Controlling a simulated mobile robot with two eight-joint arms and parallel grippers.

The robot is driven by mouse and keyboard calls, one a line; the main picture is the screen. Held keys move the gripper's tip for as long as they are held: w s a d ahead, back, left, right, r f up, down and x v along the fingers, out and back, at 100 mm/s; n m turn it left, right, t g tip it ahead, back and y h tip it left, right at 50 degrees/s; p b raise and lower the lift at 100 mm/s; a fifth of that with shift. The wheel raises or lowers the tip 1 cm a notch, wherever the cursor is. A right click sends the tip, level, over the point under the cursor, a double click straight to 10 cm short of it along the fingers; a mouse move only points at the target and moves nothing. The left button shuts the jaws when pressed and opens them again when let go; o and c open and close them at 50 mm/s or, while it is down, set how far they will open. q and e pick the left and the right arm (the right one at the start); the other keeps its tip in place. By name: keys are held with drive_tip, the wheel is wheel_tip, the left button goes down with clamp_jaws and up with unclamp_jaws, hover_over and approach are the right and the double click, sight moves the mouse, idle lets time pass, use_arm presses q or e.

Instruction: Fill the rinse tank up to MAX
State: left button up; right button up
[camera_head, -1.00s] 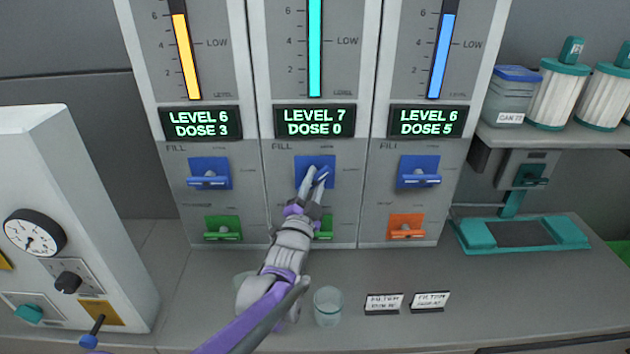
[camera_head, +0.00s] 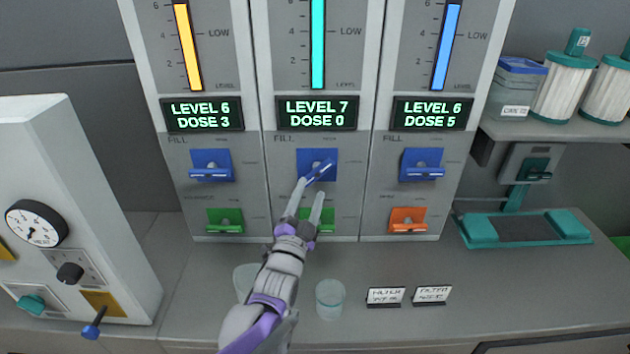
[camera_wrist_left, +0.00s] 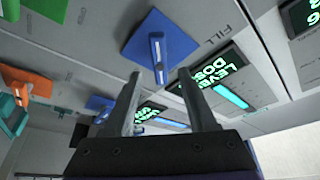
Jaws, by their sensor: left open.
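Three tank panels stand side by side; I cannot read which is the rinse tank. The middle display (camera_head: 317,113) reads LEVEL 7, DOSE 0, under a cyan level bar (camera_head: 317,45). A blue plate with a lever also shows in the left wrist view (camera_wrist_left: 158,48). My left gripper (camera_head: 310,188) is open and empty just below the middle FILL lever, partly covering the green lever (camera_head: 318,217). My right gripper is not in view.
The left display (camera_head: 202,114) reads LEVEL 6, DOSE 3; the right display (camera_head: 432,113) reads LEVEL 6, DOSE 5. A clear cup (camera_head: 330,298) and two filter signs (camera_head: 385,297) stand on the counter. A gauge cabinet (camera_head: 70,220) is at left, a teal-edged scale-like pad (camera_head: 525,229) at right.

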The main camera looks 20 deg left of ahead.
use_arm(q)
drive_tip(key=v, duration=0.4)
idle(3.3)
